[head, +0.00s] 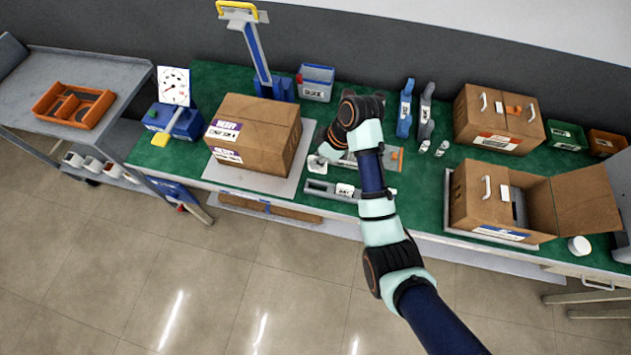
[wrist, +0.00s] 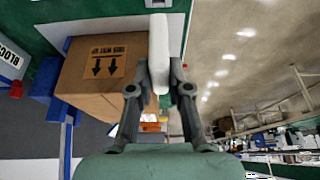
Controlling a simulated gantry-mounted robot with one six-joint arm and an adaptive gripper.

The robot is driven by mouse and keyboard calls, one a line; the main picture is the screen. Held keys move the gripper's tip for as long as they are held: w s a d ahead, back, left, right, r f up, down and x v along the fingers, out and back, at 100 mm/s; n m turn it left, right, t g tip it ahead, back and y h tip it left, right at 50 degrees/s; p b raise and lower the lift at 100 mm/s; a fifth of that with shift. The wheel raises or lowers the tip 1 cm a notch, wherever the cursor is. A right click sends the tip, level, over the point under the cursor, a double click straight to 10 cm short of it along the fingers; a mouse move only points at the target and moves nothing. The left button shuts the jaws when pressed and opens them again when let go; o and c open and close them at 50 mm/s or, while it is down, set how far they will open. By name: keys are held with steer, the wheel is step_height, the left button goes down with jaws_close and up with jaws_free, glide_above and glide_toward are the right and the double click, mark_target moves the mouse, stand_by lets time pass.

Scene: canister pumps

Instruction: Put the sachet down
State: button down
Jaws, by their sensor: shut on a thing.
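The sachet is a small white packet (head: 317,163) beside the right side of a closed cardboard box in the head view. In the wrist view the sachet (wrist: 159,50) is a pale, narrow upright shape seen edge-on between the fingertips. My gripper (wrist: 158,88) is shut on it. In the head view my gripper (head: 323,151) is over the bench, partly hidden by my own wrist. I cannot tell whether the sachet touches anything below it.
The closed cardboard box (head: 253,135) stands on a pale plate just left of my gripper; a box (wrist: 105,70) fills the wrist view's left. A grey tool (head: 330,190) lies in front.

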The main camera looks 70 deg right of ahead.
step_height(320, 180, down, 13)
steer(key=shift+b, duration=1.1)
steer(key=shift+f, duration=0.1)
steer(key=c, duration=1.1)
jaws_free()
steer(key=shift+r, duration=0.4)
steer(key=p+v, duration=0.2)
steer(key=v, duration=0.9)
steer(key=shift+s+r+p, duration=0.2)
steer(key=shift+p, duration=0.15)
